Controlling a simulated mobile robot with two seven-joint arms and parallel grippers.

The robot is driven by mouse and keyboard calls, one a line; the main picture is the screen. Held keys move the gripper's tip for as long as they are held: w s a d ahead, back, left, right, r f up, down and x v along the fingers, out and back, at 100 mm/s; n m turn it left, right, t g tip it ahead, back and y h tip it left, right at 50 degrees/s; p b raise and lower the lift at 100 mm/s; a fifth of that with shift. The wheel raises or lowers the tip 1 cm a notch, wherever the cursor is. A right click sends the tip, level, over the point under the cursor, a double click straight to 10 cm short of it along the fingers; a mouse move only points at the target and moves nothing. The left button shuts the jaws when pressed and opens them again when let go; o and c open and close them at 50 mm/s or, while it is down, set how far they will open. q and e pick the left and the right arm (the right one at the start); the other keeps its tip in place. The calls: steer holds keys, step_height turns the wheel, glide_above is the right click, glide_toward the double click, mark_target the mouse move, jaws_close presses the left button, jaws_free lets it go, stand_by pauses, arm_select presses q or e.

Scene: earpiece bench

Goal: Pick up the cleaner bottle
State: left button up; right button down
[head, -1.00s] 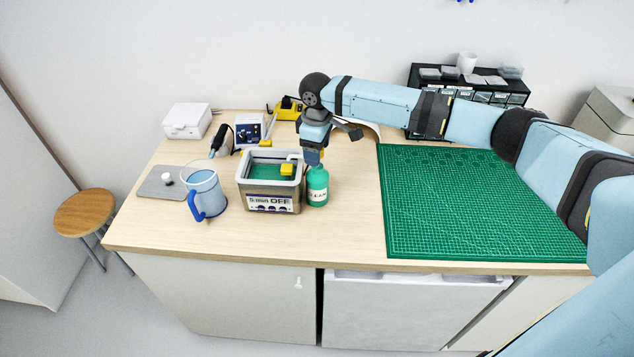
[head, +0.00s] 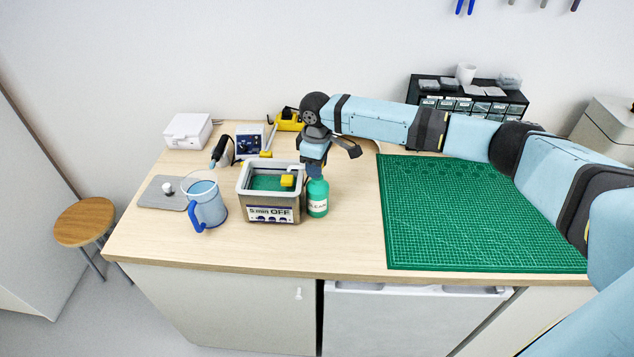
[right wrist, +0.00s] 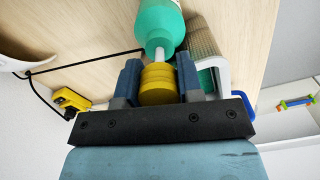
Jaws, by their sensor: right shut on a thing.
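The cleaner bottle is a green bottle (head: 318,199) with a pale label, standing upright on the bench just right of the grey cleaning bath (head: 270,214). My right gripper (head: 315,171) comes down over its top from above. In the right wrist view the bottle (right wrist: 160,22) shows a white neck and a ribbed yellow cap (right wrist: 158,85). The two fingers of the right gripper (right wrist: 158,82) are shut on that cap, one on each side. The bottle's base appears to rest on the bench. The gripper hides the cap in the head view. My left gripper is not in view.
A blue-handled jug (head: 205,200) and a grey pad (head: 160,195) lie left of the bath. A green cutting mat (head: 470,215) covers the right side. A soldering station (head: 249,140), a white box (head: 188,129) and a black drawer unit (head: 470,98) stand behind.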

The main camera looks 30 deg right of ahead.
steer(key=shift+r, duration=0.15)
step_height(320, 180, up, 20)
steer(key=b, duration=0.2)
steer(key=shift+b, duration=0.4)
